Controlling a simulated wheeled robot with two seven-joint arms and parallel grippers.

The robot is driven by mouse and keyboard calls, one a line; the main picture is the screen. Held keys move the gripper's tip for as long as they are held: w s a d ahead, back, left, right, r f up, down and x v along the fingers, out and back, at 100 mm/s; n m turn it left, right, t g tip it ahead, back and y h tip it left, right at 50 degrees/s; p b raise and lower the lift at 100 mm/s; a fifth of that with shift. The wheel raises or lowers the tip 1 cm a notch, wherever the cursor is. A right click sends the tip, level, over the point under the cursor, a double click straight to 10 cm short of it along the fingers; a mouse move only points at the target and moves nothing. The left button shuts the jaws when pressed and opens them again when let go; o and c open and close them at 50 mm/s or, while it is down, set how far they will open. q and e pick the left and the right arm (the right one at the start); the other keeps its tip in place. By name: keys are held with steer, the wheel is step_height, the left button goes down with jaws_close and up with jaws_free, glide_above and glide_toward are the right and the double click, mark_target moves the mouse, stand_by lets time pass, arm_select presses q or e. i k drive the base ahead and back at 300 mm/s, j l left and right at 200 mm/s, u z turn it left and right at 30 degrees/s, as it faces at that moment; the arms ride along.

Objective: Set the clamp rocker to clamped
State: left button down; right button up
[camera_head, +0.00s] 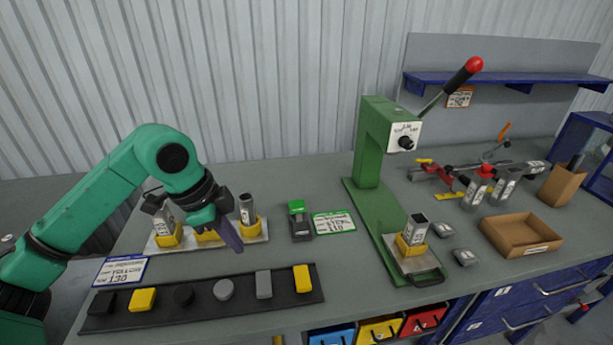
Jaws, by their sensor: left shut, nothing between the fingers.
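A small dark block with a green top (297,218), which looks like the rocker, stands on the table left of a green-bordered label (334,222). Its green cap sits higher at the back; I cannot read any clamped marking on it. My left gripper (234,243) is shut and empty, with its dark fingers pointing down. It is left of the rocker and apart from it, in front of the plate with yellow holders. My right gripper is not in view.
A green lever press (374,145) stands right of centre, with a metal tube (416,228) in a yellow holder at its base. A dark strip of buttons and blocks (190,322) lies in front. An open cardboard tray (520,233) is at right. Table between rocker and strip is clear.

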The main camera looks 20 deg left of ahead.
mark_target(301, 229)
steer(key=i, duration=0.9)
